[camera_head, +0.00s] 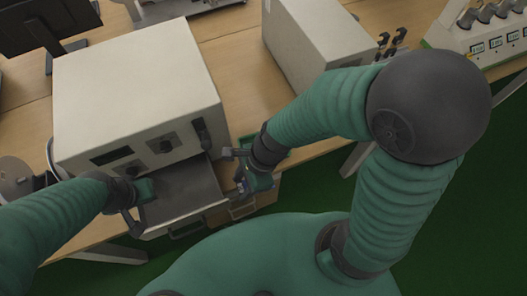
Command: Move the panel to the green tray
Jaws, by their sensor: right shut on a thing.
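My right gripper (241,176) is at the right front corner of a large white box-shaped machine. It is shut on a small bluish piece (240,187), probably the panel, which is mostly hidden by the fingers. My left gripper (137,207) is over the left side of the machine's lowered grey front shelf. Whether its fingers are open cannot be made out.
The white machine (135,85) has a dark handle and knobs, and its grey shelf (188,190) sticks out in front. A second white box (318,40) stands behind my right arm. A dark monitor (45,22) is at upper left. Bare wooden table (240,75) lies between the boxes.

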